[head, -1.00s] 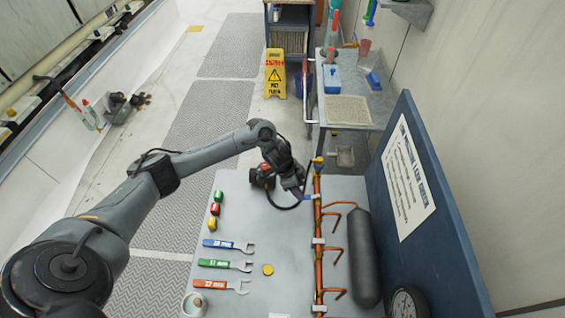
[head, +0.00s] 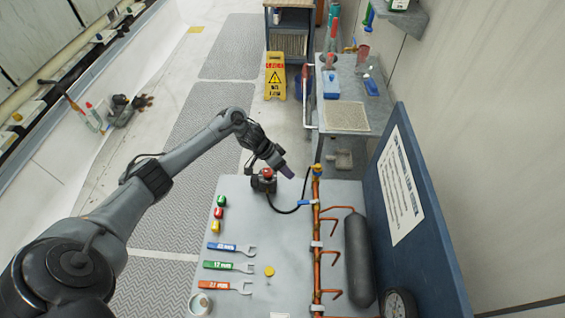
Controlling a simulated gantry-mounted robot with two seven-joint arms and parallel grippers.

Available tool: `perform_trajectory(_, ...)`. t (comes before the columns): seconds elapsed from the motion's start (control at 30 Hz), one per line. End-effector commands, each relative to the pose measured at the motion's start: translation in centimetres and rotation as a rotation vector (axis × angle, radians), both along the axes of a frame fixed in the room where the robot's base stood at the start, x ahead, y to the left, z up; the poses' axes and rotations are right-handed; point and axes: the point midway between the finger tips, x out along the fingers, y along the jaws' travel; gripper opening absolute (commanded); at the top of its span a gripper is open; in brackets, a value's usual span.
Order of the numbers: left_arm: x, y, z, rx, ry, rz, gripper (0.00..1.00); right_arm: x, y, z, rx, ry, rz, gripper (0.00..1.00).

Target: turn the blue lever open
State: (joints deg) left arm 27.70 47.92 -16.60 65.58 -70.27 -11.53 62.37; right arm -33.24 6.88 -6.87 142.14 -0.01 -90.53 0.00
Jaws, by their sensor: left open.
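The blue lever (head: 306,202) is small and sits on the upright copper pipe (head: 317,240) in the head view. It points left, roughly crosswise to the pipe. My left gripper (head: 287,170) is above and left of the lever, apart from it, near the far edge of the bench. It is open, and nothing shows between its fingers. My right gripper is not in view.
A red-topped device (head: 266,178) with a black hose stands below my left gripper. A dark cylinder (head: 358,262) and a blue board (head: 425,210) stand right of the pipe. Wrenches (head: 230,265) lie on the left of the grey bench (head: 285,240).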

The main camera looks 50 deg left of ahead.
Motion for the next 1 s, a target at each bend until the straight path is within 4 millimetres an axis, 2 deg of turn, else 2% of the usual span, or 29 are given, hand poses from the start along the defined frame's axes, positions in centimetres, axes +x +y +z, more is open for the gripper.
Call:
perform_trajectory(0.1, 0.3, 1.0, -0.3, -0.038, 0.009, 0.073, 0.45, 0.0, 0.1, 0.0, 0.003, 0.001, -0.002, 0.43)
perform_trajectory(0.33, 0.7, 1.9, -0.5, -0.085, 0.019, 0.155, 0.45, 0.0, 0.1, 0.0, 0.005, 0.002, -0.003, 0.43)
perform_trajectory(0.7, 0.8, 2.0, -0.5, -0.087, 0.017, 0.158, 0.45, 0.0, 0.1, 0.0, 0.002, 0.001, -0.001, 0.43)
perform_trajectory(0.8, 0.6, 2.4, -0.8, -0.035, 0.011, 0.127, 0.45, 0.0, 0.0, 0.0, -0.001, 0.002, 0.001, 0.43)
perform_trajectory(0.87, 0.8, 2.0, -0.3, 0.03, -0.01, 0.068, 0.45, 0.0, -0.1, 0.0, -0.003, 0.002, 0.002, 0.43)
perform_trajectory(1.0, 0.3, -0.4, 1.1, 0.198, -0.05, -0.109, 0.45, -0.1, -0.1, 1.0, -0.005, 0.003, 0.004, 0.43)
